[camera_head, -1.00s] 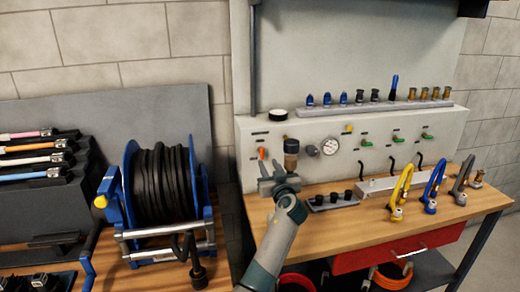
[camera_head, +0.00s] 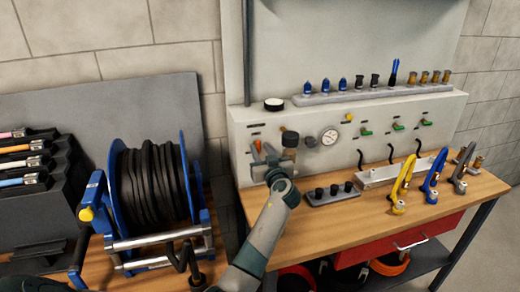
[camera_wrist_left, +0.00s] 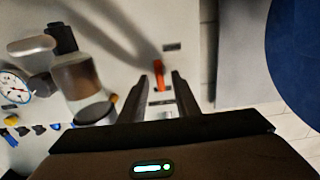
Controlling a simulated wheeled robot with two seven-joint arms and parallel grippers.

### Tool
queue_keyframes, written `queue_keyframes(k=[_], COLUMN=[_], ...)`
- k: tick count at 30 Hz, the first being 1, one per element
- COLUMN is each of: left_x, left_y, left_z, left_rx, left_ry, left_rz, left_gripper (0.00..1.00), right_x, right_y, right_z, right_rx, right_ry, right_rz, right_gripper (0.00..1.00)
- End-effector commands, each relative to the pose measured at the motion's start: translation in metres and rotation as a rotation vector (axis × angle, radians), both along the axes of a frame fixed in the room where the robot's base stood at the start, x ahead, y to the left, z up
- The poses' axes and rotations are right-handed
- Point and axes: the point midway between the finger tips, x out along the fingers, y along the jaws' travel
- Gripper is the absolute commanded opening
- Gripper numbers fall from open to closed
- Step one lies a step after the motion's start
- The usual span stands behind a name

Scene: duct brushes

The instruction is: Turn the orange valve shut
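The orange valve (camera_head: 258,146) is a small lever on the left part of the pale panel front. In the left wrist view the orange valve (camera_wrist_left: 158,76) stands lengthwise in the gap between the fingertips. My left gripper (camera_head: 264,156) is at the panel, close in front of the valve, and partly covers it. In the wrist view the left gripper (camera_wrist_left: 160,88) has its fingers apart, one on each side of the lever. I cannot tell whether either finger touches it. My right gripper is not in view.
A brown-and-black fitting (camera_head: 290,140) and a gauge (camera_head: 330,136) sit right of the left gripper. A hose reel (camera_head: 155,185) stands on the left. Green valves (camera_head: 397,127) are farther right. A black-capped rack (camera_head: 333,193) lies on the wooden bench (camera_head: 350,216).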

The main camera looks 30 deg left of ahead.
Motion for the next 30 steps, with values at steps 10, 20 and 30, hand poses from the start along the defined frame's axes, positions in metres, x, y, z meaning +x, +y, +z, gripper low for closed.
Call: queue_keyframes(k=[10,20,30], left_x=[0.000,0.000,0.001], left_y=[0.000,0.000,0.000], left_z=[0.000,0.000,-0.001], left_rx=[0.000,0.029,0.153], left_ry=[0.000,0.032,0.177], left_rz=[0.000,0.000,0.001], left_gripper=[0.00,0.00,0.00], right_x=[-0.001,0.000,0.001], right_y=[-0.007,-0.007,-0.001], right_z=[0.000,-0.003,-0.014], right_rx=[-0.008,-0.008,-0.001], right_ry=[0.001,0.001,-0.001], right_rz=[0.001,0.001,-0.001], right_gripper=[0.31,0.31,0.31])
